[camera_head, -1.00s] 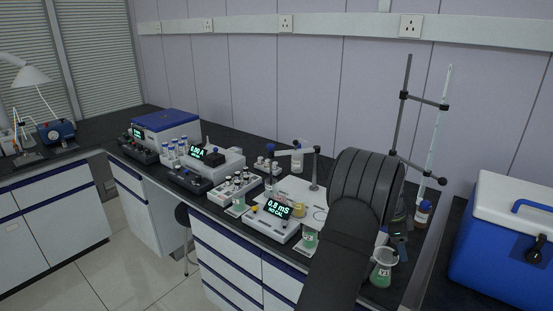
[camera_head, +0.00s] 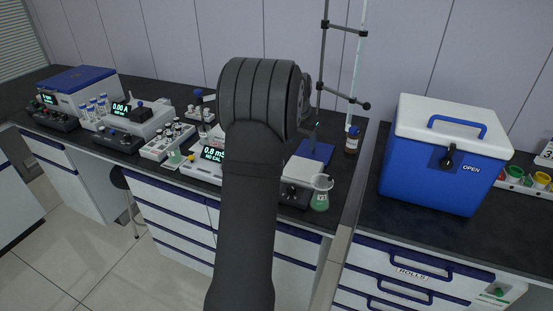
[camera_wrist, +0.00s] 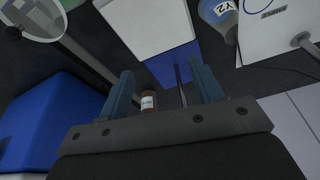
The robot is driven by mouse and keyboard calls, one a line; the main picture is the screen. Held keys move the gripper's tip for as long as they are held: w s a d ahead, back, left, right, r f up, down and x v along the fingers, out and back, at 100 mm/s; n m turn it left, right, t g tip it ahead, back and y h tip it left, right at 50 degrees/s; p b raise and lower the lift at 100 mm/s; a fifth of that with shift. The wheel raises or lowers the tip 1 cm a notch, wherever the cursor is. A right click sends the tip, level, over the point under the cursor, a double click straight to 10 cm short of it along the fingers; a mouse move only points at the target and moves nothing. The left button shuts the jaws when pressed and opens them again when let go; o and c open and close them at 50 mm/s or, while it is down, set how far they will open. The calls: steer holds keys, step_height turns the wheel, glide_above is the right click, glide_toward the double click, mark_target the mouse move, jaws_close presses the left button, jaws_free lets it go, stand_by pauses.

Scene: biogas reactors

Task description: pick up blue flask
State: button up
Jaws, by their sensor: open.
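A flask with bluish contents and a V2 label (camera_wrist: 222,14) is cut off at the top edge of the wrist view, right of centre. I take it for the blue flask. In the head view I cannot see it; my dark arm covers that part of the bench. My gripper (camera_wrist: 165,88) is open, with its two blue-grey fingers apart and nothing held between them. The flask lies beyond the right finger, clear of it. Beyond the fingers are a brown bottle (camera_wrist: 148,102) and a blue stand base (camera_wrist: 172,66).
A green flask (camera_head: 320,196) stands near the bench's front edge. A white-topped device (camera_head: 304,171), stand rod (camera_head: 322,60) and brown bottle (camera_head: 352,141) are close by. A blue cooler (camera_head: 430,175) stands at right. Bench left of the cooler is partly bare.

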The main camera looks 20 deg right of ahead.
steer(key=w+a+r+n+t+y, duration=0.1)
steer(key=w+a+r+n+t, duration=0.1)
steer(key=w+a+r+n, duration=0.35)
steer(key=w+f, duration=0.1)
steer(key=f, duration=0.2)
steer(key=w+f+n, duration=0.1)
steer(key=f, duration=0.2)
steer(key=w+f+n, duration=0.1)
steer(key=f, duration=0.2)
steer(key=shift+d+f, duration=0.2)
steer(key=shift+f, duration=0.1)
steer(key=shift+t, duration=0.3)
steer(key=shift+w+x, duration=0.2)
steer(key=shift+x, duration=1.25)
steer(key=shift+w+x, duration=0.15)
steer(key=shift+x, duration=1.3)
steer(key=shift+r, duration=0.15)
jaws_close()
